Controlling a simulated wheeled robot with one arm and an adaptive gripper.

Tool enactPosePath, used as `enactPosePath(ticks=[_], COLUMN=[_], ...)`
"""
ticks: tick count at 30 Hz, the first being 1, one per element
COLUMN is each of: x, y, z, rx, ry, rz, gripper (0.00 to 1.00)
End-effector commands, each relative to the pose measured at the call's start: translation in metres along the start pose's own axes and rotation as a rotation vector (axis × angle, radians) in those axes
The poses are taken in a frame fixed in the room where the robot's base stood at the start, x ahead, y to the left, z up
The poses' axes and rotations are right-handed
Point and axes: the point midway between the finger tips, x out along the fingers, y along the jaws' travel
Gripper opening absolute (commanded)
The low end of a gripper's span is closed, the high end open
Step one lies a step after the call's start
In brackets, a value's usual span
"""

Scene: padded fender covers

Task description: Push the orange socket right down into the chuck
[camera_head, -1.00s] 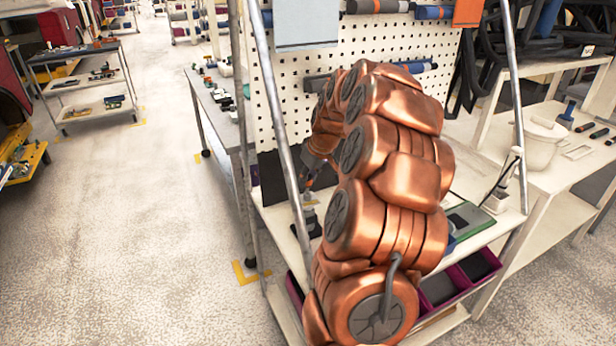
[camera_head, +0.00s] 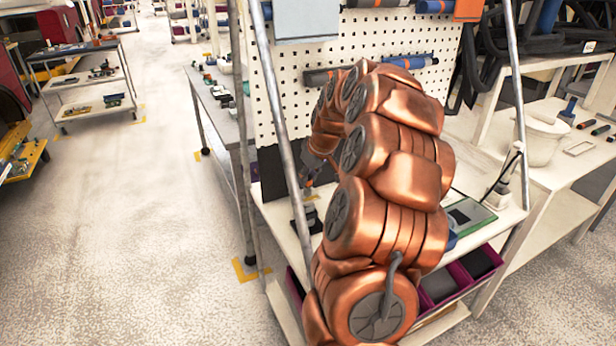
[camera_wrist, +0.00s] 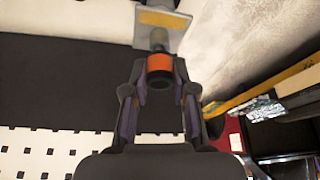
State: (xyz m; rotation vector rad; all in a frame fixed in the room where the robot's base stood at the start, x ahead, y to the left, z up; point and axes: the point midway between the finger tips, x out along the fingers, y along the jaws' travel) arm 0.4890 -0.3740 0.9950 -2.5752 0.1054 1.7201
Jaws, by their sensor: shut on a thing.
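In the wrist view the orange socket (camera_wrist: 160,63) sits between the fingertips of my gripper (camera_wrist: 160,72), which is shut on it. Its dark end faces the wrist camera. Just beyond it, in line with it, is the grey cylindrical chuck (camera_wrist: 158,38) on a pale plate with a yellow patch (camera_wrist: 163,18). The socket overlaps the chuck in this view, so I cannot tell how deep it sits. In the head view my gripper (camera_head: 308,184) is small at the bench's left end, and my copper arm hides much of that area.
The white bench (camera_head: 280,213) stands before a perforated panel (camera_head: 290,57) with tools hung on it. A slanted metal post (camera_head: 285,140) passes close to my gripper in the head view. A green-edged device (camera_head: 468,217) lies right of my arm. Open floor (camera_head: 120,230) lies left.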

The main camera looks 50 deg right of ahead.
Motion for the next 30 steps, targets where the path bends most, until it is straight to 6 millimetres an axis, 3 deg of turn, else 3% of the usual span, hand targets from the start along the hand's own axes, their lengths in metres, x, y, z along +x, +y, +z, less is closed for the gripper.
enactPosePath(ticks=[15,16,24,30], x=[0.0092,0.0087,0.0083,0.0083], y=[-0.0002,-0.0001,-0.0001,-0.0001], z=[0.0038,0.0035,0.0034,0.0034], rx=[0.0,0.0,0.0,0.0], ry=[0.0,0.0,0.0,0.0], rz=[0.0,0.0,0.0,0.0], gripper=[0.0,0.28,0.55,0.55])
